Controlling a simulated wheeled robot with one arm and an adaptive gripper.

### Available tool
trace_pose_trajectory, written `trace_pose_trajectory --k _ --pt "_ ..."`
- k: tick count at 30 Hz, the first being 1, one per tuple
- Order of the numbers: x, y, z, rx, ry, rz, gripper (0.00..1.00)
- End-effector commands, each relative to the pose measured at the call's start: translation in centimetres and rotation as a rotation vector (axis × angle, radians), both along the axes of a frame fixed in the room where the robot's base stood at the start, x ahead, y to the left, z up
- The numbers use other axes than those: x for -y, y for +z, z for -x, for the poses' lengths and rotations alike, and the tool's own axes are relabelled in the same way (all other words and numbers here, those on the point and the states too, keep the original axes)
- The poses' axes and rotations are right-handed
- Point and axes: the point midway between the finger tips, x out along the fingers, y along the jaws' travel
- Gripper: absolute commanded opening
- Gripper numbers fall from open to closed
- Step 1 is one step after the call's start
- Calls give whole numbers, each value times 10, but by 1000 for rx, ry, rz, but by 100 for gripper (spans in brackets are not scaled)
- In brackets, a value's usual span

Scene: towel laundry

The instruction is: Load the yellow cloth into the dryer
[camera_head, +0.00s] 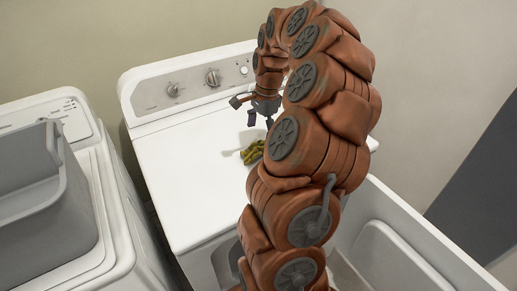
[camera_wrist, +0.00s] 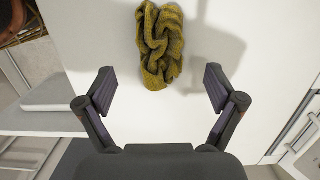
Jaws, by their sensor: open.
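The yellow cloth (camera_head: 252,152) lies crumpled on the white top of the dryer (camera_head: 185,150); my arm hides part of the machine. In the wrist view the cloth (camera_wrist: 160,45) is a bunched, olive-yellow knit heap at the top centre. My gripper (camera_head: 258,115) hangs above the dryer top, a little behind the cloth in the head view. In the wrist view its two fingers (camera_wrist: 160,88) are spread wide and empty, with the cloth beyond them and not touched. The dryer's front is mostly hidden, so I cannot tell its door's state.
A second white machine (camera_head: 115,190) stands at the left with a grey bin (camera_head: 45,205) on it. A control panel with knobs (camera_head: 190,80) runs along the dryer's back. A white open-topped container (camera_head: 440,240) is at the lower right. The dryer top around the cloth is clear.

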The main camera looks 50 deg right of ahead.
Motion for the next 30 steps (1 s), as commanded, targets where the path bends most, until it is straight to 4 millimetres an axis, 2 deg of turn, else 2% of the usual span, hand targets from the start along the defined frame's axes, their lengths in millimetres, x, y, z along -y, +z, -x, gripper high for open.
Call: trace_pose_trajectory --k 10,18,26,30 --pt "-3 -22 -1 -3 4 -4 93" --pt "-7 -56 -3 -3 4 -4 93" --pt "-6 -61 -4 0 3 -1 93" --pt "-6 -60 -4 0 3 -1 78"
